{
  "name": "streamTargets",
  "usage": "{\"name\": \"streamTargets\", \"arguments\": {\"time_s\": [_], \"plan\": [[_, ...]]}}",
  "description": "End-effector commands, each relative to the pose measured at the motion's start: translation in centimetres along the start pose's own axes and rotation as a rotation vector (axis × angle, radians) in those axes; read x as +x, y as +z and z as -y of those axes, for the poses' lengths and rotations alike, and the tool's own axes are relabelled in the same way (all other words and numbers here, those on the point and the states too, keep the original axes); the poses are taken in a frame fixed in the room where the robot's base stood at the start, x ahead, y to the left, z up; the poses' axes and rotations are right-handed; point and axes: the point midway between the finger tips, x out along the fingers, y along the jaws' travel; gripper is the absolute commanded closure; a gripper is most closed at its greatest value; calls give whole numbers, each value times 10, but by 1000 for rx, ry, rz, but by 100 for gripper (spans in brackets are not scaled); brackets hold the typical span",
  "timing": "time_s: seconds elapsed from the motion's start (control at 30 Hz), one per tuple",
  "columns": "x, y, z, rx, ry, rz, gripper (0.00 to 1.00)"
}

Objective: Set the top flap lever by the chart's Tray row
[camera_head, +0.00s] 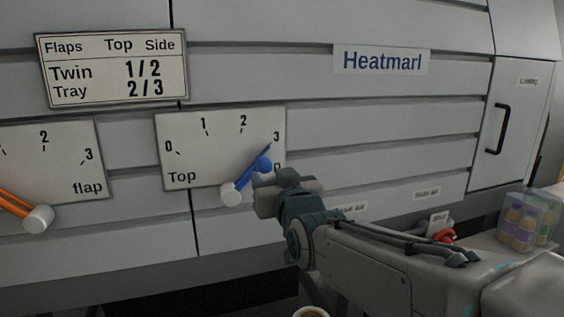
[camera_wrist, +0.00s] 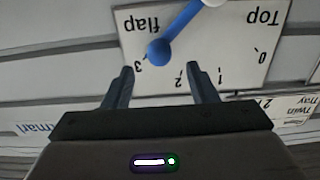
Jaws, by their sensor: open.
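The chart (camera_head: 112,69) lists Flaps with Top and Side columns; its Tray row reads 2/3, its Twin row 1/2. The top flap dial plate (camera_head: 222,150) is marked 0 to 3. Its blue lever (camera_head: 243,178) runs from a pale hub up and right, pointing at or near 3. In the wrist view, upside down, the lever's round blue knob (camera_wrist: 158,52) is beside the 3. My gripper (camera_wrist: 160,68) is open, its fingertips on either side of the knob's line; contact cannot be told. In the head view my gripper (camera_head: 271,181) partly hides the plate's lower right.
A second dial with an orange lever (camera_head: 17,207) is at the left. A cabinet door with a black handle (camera_head: 502,129) is at the right. A red part (camera_head: 444,236) and a clear bin (camera_head: 528,218) stand at the lower right. The panel is slatted.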

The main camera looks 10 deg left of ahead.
Motion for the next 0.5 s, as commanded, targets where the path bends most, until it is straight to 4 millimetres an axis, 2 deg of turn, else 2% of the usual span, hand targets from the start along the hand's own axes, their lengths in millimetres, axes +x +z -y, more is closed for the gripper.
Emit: {"name": "streamTargets", "arguments": {"time_s": [0.3,0.5], "plan": [[45,-1,-1,3,1,3,48],[62,-1,0,2,0,1,48]]}}
